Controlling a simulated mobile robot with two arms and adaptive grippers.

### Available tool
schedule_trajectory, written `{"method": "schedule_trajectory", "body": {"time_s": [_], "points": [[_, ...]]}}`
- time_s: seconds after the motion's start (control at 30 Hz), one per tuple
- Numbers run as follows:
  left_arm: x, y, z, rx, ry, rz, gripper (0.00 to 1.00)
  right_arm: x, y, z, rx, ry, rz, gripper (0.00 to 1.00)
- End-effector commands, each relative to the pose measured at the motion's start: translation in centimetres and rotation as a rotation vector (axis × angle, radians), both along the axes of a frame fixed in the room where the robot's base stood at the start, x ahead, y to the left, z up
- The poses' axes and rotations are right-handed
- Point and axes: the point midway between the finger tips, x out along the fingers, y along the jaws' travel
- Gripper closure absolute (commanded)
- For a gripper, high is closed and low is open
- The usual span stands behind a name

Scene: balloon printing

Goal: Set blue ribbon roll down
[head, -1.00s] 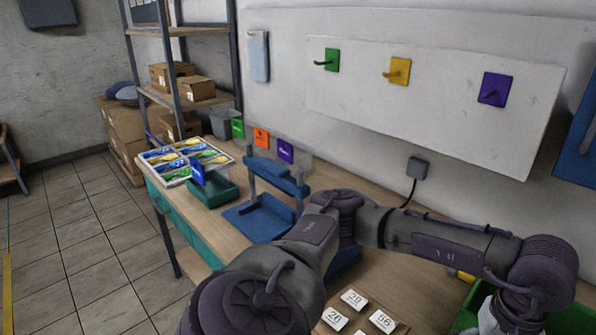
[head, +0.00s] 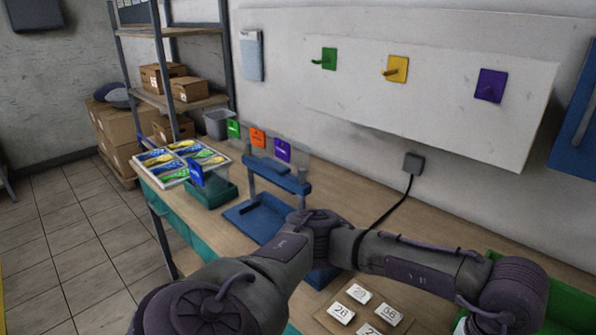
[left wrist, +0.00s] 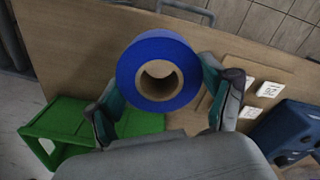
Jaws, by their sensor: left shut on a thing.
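The blue ribbon roll (left wrist: 128,72), with a brown cardboard core, is in the left wrist view, core hole facing the camera. My left gripper (left wrist: 160,85) has its two fingers on either side of the roll and is shut on it. The roll is over the wooden table top; I cannot tell whether it touches the table. In the head view my left arm crosses the bench, and the gripper is cut off at the lower right, so the roll does not show there. My right gripper is not in view.
A green bin (head: 572,305) stands at the right, also seen in the left wrist view (left wrist: 60,122). Number cards (head: 341,313) lie on a board. A blue stand (head: 262,216) and a packet tray (head: 172,177) are farther left. Bare wood lies along the wall.

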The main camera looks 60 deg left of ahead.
Motion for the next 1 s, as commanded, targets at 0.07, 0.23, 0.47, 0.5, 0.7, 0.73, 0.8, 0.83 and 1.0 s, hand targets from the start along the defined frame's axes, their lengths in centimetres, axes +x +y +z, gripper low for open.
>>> {"method": "schedule_trajectory", "body": {"time_s": [0.07, 0.23, 0.47, 0.5, 0.7, 0.73, 0.8, 0.83, 1.0], "points": [[0.5, -0.8, 0.1, -0.003, 0.001, 0.097, 0.55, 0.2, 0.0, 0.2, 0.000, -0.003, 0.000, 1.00], [1.7, -3.1, 0.2, -0.010, 0.003, 0.407, 0.55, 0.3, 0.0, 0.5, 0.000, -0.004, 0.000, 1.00], [3.4, -7.0, 0.3, -0.014, 0.012, 0.957, 0.55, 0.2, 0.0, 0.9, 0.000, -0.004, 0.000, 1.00], [3.6, -7.6, 0.4, -0.014, 0.013, 1.046, 0.55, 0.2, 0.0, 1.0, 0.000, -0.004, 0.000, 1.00], [4.3, -10.2, 0.5, -0.008, 0.019, 1.403, 0.55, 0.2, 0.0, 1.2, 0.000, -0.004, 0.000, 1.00], [4.3, -10.4, 0.5, -0.007, 0.020, 1.440, 0.55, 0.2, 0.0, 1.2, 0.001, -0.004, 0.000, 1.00], [4.4, -10.9, 0.5, -0.005, 0.020, 1.510, 0.55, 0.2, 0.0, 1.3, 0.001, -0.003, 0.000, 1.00], [4.4, -11.0, 0.5, -0.004, 0.019, 1.532, 0.55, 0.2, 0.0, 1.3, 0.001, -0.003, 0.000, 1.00], [4.5, -11.3, 0.5, -0.004, 0.018, 1.588, 0.55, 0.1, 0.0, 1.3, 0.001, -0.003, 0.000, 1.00]]}}
